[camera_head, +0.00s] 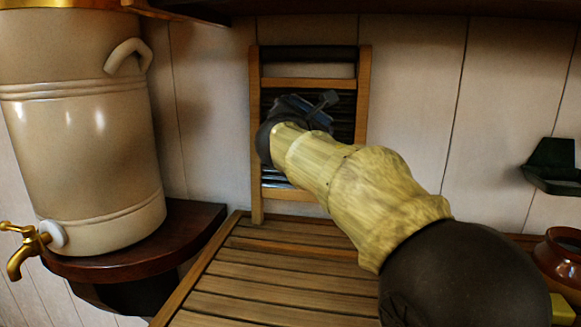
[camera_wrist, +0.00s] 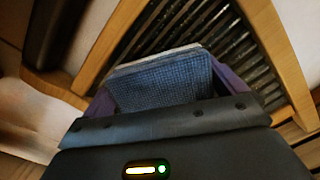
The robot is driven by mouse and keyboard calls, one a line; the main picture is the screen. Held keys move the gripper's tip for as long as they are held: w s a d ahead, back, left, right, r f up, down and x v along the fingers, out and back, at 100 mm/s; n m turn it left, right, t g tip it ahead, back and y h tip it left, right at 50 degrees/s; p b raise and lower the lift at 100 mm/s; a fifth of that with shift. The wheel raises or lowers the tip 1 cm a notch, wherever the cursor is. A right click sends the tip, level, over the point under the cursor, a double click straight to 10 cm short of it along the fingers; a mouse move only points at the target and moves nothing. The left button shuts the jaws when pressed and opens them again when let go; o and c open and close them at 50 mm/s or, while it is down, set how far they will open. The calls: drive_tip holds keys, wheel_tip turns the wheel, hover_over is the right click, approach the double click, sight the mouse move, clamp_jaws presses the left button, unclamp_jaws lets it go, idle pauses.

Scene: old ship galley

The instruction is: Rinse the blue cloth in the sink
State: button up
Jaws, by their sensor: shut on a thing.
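My gripper (camera_head: 312,108) is at the end of my outstretched arm, in front of a wood-framed washboard. In the wrist view it is shut on the blue cloth (camera_wrist: 165,84), a folded, textured dark-blue pad with a pale edge. The cloth is held between the two fingers, and its far edge points towards the washboard's ribs. I cannot tell whether it touches them. In the head view my wrist and gripper mostly hide the cloth. No sink can be made out in either view.
The washboard (camera_head: 256,150) stands upright against the panelled wall, on or behind a slatted wooden board (camera_head: 260,283). A beige urn (camera_head: 85,140) with a brass tap (camera_head: 25,250) stands on a dark shelf (camera_head: 180,232) at left. A brown pot (camera_head: 560,258) is at right, below a green wall holder (camera_head: 553,167).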

wheel_tip(320, 180, down, 9)
drive_tip(key=b, duration=0.6)
drive_tip(key=shift+s+r, duration=0.15)
drive_tip(key=shift+s, duration=0.3)
